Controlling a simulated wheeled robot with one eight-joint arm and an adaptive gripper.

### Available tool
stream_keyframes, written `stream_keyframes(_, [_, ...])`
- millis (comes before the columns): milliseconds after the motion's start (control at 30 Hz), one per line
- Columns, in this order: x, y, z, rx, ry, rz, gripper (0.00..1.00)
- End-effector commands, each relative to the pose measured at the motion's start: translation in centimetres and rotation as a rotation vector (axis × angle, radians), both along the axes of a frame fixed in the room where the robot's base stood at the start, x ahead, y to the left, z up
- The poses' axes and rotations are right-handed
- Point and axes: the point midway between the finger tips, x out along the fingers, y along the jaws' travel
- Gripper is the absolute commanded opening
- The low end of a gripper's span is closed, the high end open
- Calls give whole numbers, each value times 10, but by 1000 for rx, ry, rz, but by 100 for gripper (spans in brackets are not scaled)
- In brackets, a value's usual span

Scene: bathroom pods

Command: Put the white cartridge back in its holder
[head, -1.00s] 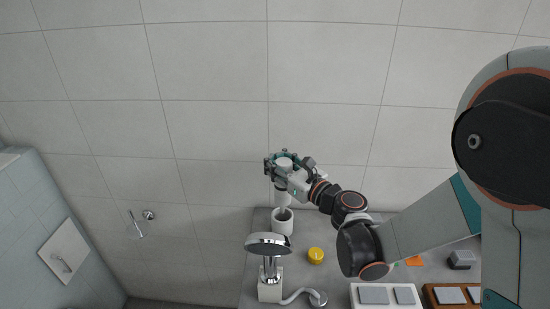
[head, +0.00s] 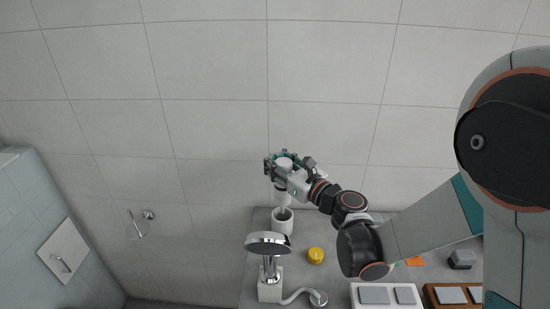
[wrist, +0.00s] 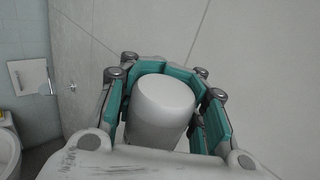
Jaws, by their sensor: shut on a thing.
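My gripper (head: 285,168) is shut on the white cartridge (wrist: 160,110), a white cylinder with a rounded top edge. In the wrist view the teal finger pads close around its sides. In the head view the cartridge (head: 283,197) hangs upright below my gripper, and its lower end is at the mouth of a white cup-shaped holder (head: 282,225). The holder stands on the grey counter. How deep the cartridge's lower end sits inside the holder's dark opening I cannot tell.
A chrome shower head on a white stand (head: 269,290) stands close in front of the holder. A yellow round object (head: 316,255) lies to its right. A white tray (head: 384,303) and a brown tray (head: 430,299) are at the front right. The tiled wall (head: 210,130) is behind.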

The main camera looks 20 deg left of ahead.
Motion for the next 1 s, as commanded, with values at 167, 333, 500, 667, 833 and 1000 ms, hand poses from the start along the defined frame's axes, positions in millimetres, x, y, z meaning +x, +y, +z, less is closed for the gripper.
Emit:
stream_keyframes(167, [0, 0, 0, 0, 0, 0, 0])
stream_keyframes(333, [0, 0, -3, 0, 0, 0, 0])
stream_keyframes(500, [0, 0, -5, 0, 0, 0, 0])
stream_keyframes(667, [0, 0, -7, 0, 0, 0, 0])
stream_keyframes(833, [0, 0, -9, 0, 0, 0, 0])
stream_keyframes(1000, [0, 0, -12, 0, 0, 0, 0])
